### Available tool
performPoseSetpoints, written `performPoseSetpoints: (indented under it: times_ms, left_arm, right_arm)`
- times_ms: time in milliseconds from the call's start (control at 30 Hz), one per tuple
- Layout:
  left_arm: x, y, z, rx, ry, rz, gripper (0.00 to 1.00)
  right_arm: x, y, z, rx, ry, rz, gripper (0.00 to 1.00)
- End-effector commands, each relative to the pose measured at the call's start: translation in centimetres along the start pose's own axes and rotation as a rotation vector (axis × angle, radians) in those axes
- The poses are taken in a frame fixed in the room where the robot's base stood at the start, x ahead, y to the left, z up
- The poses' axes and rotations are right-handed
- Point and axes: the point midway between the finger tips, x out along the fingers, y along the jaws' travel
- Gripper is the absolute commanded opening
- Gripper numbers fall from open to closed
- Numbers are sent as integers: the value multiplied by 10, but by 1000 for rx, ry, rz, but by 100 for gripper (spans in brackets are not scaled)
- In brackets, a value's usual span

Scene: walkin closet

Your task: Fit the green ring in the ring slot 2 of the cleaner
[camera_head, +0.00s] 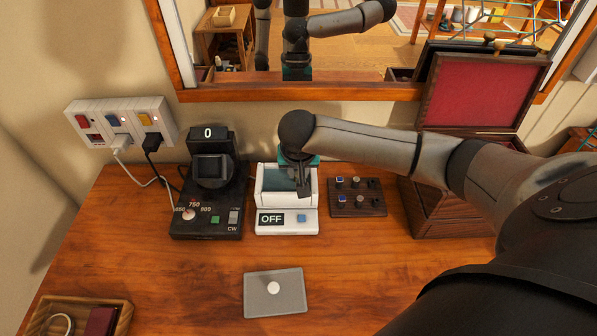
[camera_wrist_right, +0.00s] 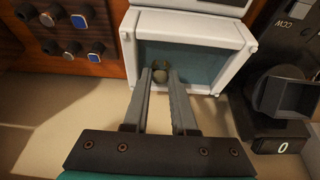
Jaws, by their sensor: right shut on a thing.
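The cleaner (camera_head: 287,212) is a white box with an open, teal-lined basin and an OFF display, behind the middle of the desk. Its white rim (camera_wrist_right: 131,68) also shows in the right wrist view. My right gripper (camera_head: 305,188) reaches down over the basin. In the right wrist view its fingertips (camera_wrist_right: 163,82) are at the basin, shut on a small round olive-grey thing, which I take for the green ring (camera_wrist_right: 161,75). Its green colour is not clear. The ring slots are not clearly visible, so I cannot tell slot 2. My left gripper is not in view.
A dark ring holder (camera_head: 356,198) with several rings and knobs stands right of the cleaner. A black winder (camera_head: 208,200) is close on its left. A grey pad (camera_head: 275,292) with a white disc lies in front. A wooden jewellery box (camera_head: 440,205) is at right, a tray (camera_head: 124,312) front left.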

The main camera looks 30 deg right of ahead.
Motion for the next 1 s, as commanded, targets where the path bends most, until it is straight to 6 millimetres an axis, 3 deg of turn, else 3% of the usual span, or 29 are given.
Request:
performPoseSetpoints:
  times_ms: [233, 1000]
  left_arm:
    - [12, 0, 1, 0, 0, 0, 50]
    - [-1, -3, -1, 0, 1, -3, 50]
  right_arm:
    - [8, 0, 3, 0, 0, 0, 0]
    - [7, 0, 3, 0, -1, 0, 0]
